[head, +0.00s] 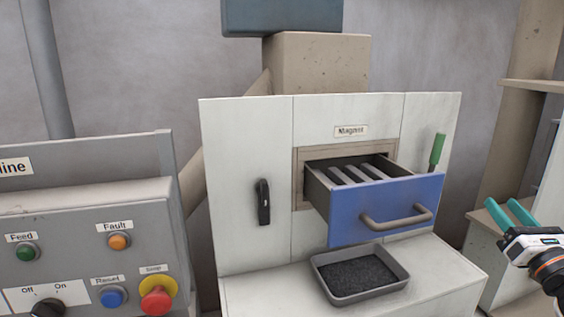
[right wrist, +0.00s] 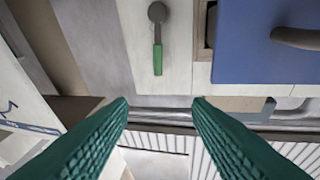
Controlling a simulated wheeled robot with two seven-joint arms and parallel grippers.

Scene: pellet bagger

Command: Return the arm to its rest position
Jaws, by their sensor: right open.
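My right gripper (head: 510,213) is at the right edge of the head view, to the right of the machine and apart from it. Its two green fingers are spread with nothing between them. In the right wrist view the open fingers (right wrist: 160,112) point toward the machine front, with a green-handled lever (right wrist: 157,55) beyond them. The same lever (head: 437,152) stands on the machine's right panel in the head view. My left gripper is in neither view.
A blue-fronted drawer (head: 388,211) marked "Magnet" is pulled out, with bars inside. Below it a grey tray (head: 372,292) of dark pellets sits on the ledge. A control panel (head: 85,245) stands at left. Shelves (head: 530,86) stand at right, near my right gripper.

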